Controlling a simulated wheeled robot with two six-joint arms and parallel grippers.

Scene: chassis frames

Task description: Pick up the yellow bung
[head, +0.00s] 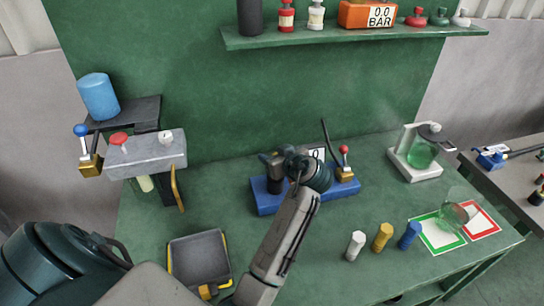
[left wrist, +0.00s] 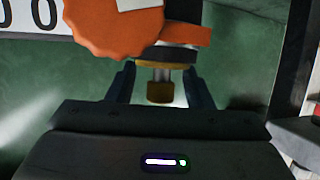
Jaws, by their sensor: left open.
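The yellow bung (head: 382,237) stands upright on the green bench in the head view, between a white bung (head: 355,245) and a blue bung (head: 410,235). My left gripper (head: 276,172) is at the blue-based fixture (head: 265,207), well left of and behind the yellow bung, not touching it. In the left wrist view the jaws (left wrist: 160,88) are open, with a short brass-yellow cylindrical part (left wrist: 160,92) showing between them under an orange scalloped part (left wrist: 113,28). I cannot tell whether the jaws touch that part. My right gripper is not in view.
A beaker (head: 462,212) lies near the green and red framed squares, right of the bungs. A stand with a green flask (head: 421,155) is behind. A grey tray (head: 200,262) sits at front left. A shelf (head: 350,37) runs above.

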